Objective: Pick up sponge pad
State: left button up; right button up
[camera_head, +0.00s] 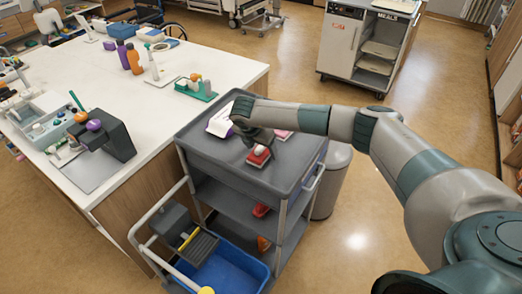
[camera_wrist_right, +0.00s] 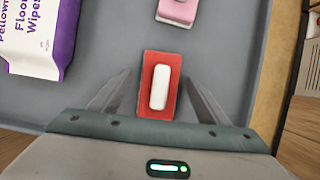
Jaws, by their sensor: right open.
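A red sponge pad (camera_head: 259,160) with a white block on top lies on the grey top of a cart (camera_head: 290,170). In the right wrist view the red sponge pad (camera_wrist_right: 147,110) lies between the two fingers of my right gripper (camera_wrist_right: 159,76), with a gap on each side. My right gripper (camera_head: 253,141) is open, low over the cart top. My left gripper is out of view.
A white and purple pack of floor wipes (camera_wrist_right: 35,35) lies left of the red pad. The cart has raised edges, lower shelves with a red item (camera_head: 261,210), and a blue bucket (camera_head: 243,272). A white counter (camera_head: 115,85) stands left, a bin (camera_head: 331,180) right.

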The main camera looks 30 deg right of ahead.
jog(key=shift+c, duration=0.3)
jog(key=c, duration=1.1)
jog(key=shift+r, duration=0.15)
jog(key=shift+r+b, duration=0.5)
jog(key=shift+b, duration=0.15)
notch_tip(320, 180, up, 2)
jog(key=shift+r+b, duration=0.1)
jog(key=shift+b, duration=0.75)
jog(key=s+d+r+b, duration=0.1)
jog(key=s+d+r, duration=0.1)
jog(key=s, duration=0.1)
jog(key=s+d+r+b, duration=0.2)
jog(key=s+r, duration=0.1)
jog(key=s+d+r+b, duration=0.2)
jog(key=s, duration=0.1)
jog(key=shift+s+d+r, duration=0.3)
